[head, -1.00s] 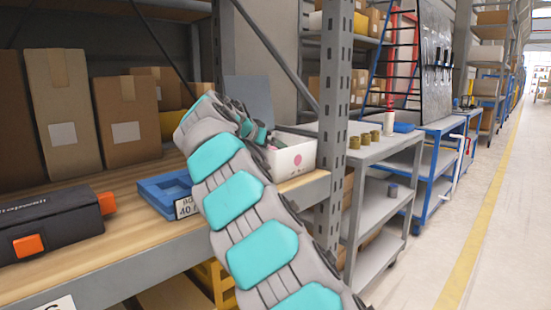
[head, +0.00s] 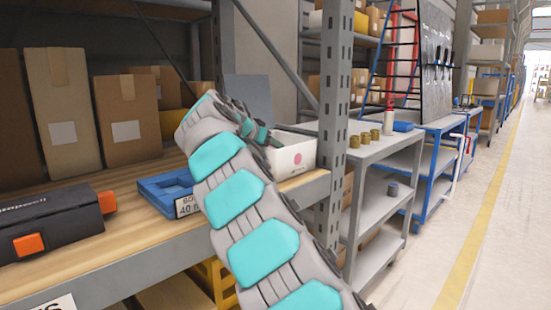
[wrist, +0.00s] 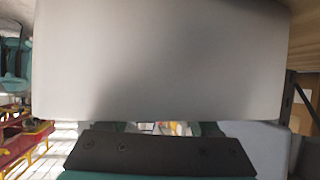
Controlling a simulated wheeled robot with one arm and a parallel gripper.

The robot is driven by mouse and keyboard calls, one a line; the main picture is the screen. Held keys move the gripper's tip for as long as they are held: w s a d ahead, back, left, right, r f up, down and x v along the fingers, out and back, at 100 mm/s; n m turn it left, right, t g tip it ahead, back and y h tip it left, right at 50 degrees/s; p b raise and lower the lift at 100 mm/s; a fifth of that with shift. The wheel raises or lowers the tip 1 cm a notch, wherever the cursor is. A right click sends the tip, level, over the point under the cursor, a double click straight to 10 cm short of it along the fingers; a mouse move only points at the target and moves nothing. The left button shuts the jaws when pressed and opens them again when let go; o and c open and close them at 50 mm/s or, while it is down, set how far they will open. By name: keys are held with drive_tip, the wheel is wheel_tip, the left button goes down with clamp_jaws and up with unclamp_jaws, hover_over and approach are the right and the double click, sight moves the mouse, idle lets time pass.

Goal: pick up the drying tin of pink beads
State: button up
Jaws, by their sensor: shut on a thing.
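My gripper (head: 272,139) is at the left end of the white box with a pink dot (head: 292,158), at the box's rim in the head view. Its fingers are small and partly hidden by my arm there. In the wrist view, my gripper (wrist: 162,128) shows its dark palm bar at the bottom, shut on a broad, plain pale grey thing (wrist: 160,65). That thing fills most of the view and looks like the tin. No pink beads or label show on it.
A blue tray (head: 165,186) with a number label lies on the wooden shelf left of my arm. A black case with orange latches (head: 55,222) is further left. Cardboard boxes (head: 122,115) stand behind. A grey shelf post (head: 333,110) rises right of the white box.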

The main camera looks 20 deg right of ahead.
sight(271, 147)
drive_tip(key=shift+c, duration=0.8)
drive_tip(key=shift+w+a+r, duration=0.1)
drive_tip(key=shift+r, duration=0.3)
wheel_tip(271, 147, up, 7)
drive_tip(key=p, duration=0.2)
drive_tip(key=shift+p, duration=0.3)
wheel_tip(271, 147, up, 2)
drive_tip(key=shift+r, duration=0.1)
